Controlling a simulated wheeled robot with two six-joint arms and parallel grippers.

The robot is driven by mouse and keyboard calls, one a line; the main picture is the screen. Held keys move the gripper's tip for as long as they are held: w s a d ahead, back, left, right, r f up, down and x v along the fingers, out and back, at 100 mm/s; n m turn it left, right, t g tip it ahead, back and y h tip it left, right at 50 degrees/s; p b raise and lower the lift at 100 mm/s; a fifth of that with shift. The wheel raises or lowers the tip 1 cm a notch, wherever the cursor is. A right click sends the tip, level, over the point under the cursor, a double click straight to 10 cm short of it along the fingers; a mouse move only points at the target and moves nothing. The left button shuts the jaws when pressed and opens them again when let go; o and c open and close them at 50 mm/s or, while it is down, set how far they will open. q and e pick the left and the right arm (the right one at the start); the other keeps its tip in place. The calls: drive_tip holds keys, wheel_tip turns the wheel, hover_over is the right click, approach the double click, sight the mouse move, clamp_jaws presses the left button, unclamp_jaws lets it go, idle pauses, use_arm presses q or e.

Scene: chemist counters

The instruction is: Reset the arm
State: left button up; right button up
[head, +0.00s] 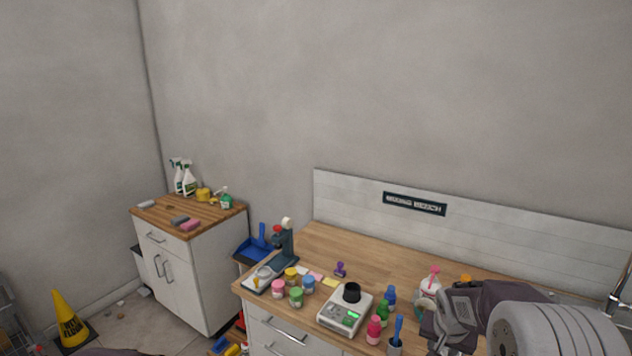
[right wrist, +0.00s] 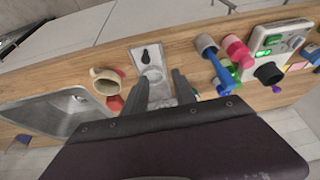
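My right arm comes in at the lower right of the head view. Its gripper (head: 436,318) is over the right part of the wooden bench (head: 345,248). In the right wrist view the two dark fingers of the right gripper (right wrist: 162,88) stand apart, with nothing seen held between them. A grey plate with a black mark (right wrist: 147,55) lies on the bench beyond the fingertips. My left gripper is out of view.
The bench holds a scale (head: 345,313), several coloured jars, a press-like stand (head: 284,245) and a pink-topped bottle (head: 431,281). A sink (right wrist: 50,108) and a beige cup (right wrist: 106,82) are near the right gripper. A cabinet (head: 195,262) stands left.

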drive_tip(key=s+a+n+y, duration=0.1)
drive_tip(key=s+a+n, duration=0.1)
drive_tip(key=s+a, duration=0.45)
drive_tip(key=s+a+f+n+g, duration=0.1)
drive_tip(key=s+a+f+n, duration=0.1)
drive_tip(key=s, duration=0.3)
drive_tip(key=s+a+f+n+g+y, duration=0.1)
drive_tip(key=s+a+f, duration=0.1)
drive_tip(key=s, duration=0.4)
drive_tip(key=shift+s+a+f+n+g, duration=0.2)
drive_tip(key=shift+s+a+n+g, duration=0.15)
drive_tip(key=shift+a, duration=0.55)
